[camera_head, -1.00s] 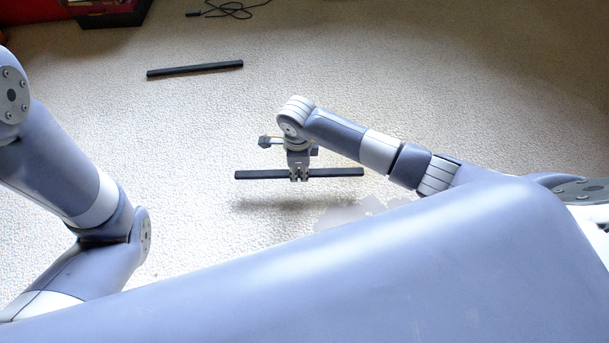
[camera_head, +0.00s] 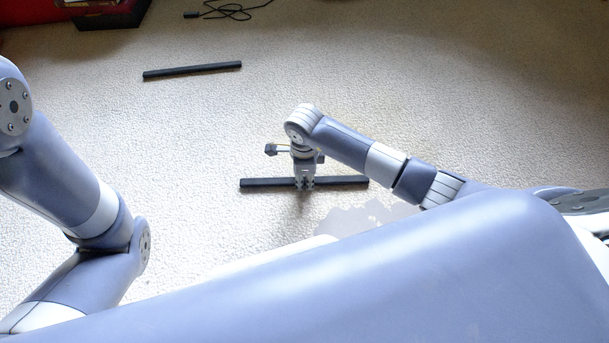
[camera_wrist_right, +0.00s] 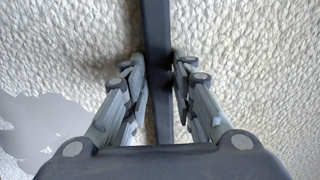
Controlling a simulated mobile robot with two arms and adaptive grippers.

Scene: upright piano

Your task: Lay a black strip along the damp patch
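My right gripper (camera_head: 304,183) points down with its fingers on either side of the middle of a black strip (camera_head: 258,183). In the right wrist view the fingers (camera_wrist_right: 160,80) are close against both sides of this strip (camera_wrist_right: 156,30), which runs lengthwise up the picture. A grey damp patch (camera_head: 362,216) lies on the carpet, nearer my body than the strip and to its right; my body may hide part of it. The patch shows in the right wrist view (camera_wrist_right: 42,125) at lower left, clear of the strip. My left gripper is out of view.
A second black strip (camera_head: 192,71) lies on the carpet further off to the left. A dark box (camera_head: 108,18) and a black cable (camera_head: 228,11) are at the far edge. The carpet (camera_head: 450,110) to the right is clear.

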